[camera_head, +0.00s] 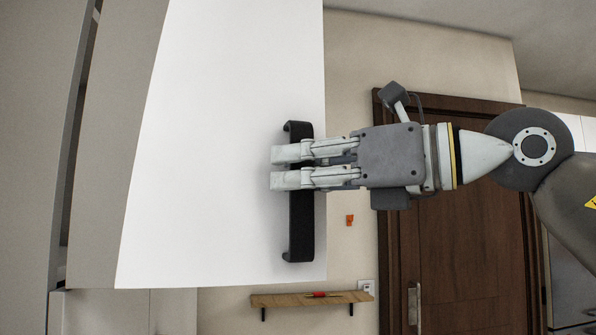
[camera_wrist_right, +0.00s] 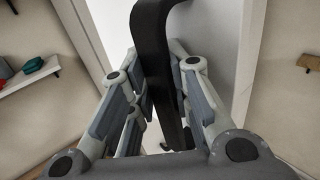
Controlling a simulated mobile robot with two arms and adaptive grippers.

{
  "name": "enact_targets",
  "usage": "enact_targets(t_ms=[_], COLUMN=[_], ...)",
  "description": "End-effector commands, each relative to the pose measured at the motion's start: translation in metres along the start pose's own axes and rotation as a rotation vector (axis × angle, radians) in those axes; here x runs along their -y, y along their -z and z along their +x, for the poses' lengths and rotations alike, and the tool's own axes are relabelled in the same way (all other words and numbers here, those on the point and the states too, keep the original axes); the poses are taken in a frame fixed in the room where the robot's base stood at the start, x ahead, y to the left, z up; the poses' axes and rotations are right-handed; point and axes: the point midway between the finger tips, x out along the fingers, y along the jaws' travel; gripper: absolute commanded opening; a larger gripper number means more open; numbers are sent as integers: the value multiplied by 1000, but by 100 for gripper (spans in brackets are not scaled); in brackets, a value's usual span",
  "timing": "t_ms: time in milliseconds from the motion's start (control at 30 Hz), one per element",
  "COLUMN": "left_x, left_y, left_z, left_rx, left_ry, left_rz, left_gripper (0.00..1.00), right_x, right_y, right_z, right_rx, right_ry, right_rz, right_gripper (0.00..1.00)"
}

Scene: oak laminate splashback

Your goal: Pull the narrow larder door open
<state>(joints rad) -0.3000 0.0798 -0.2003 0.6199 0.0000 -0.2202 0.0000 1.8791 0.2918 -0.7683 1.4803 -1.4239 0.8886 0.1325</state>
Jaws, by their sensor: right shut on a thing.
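The narrow larder door is a tall white panel (camera_head: 215,110) filling the left middle of the head view. It stands out in front of the wall and the pale cabinetry, whose edges show past it. A black vertical bar handle (camera_head: 301,225) is fixed near its right edge. My right gripper (camera_head: 285,165) comes in from the right with its fingers closed around the middle of the handle. In the right wrist view the dark handle (camera_wrist_right: 153,40) runs between the two fingers (camera_wrist_right: 165,100), beside the white door (camera_wrist_right: 205,30). My left gripper is not in view.
A small wooden shelf (camera_head: 285,299) with a red item (camera_head: 318,295) is on the wall below right. A dark brown room door (camera_head: 450,245) stands behind my right arm. A grey tall unit (camera_head: 35,150) is at the far left. The wrist view shows another shelf (camera_wrist_right: 30,78).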

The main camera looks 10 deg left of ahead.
Motion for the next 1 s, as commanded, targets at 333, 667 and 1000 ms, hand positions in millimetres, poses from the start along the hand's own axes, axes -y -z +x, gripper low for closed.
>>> enact_targets(t_ms=[333, 667, 1000], left_x=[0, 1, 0], left_y=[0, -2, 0], left_z=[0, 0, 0], left_rx=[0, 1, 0], left_ry=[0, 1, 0], left_rz=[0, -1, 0], left_gripper=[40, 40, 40], right_x=[2, 2, 3], right_y=[-1, 0, 0], right_z=[-1, -4, -66], right_rx=[2, 1, 3], right_ry=[4, 3, 7], right_rz=[-1, 0, 0], right_gripper=[43, 43, 43])
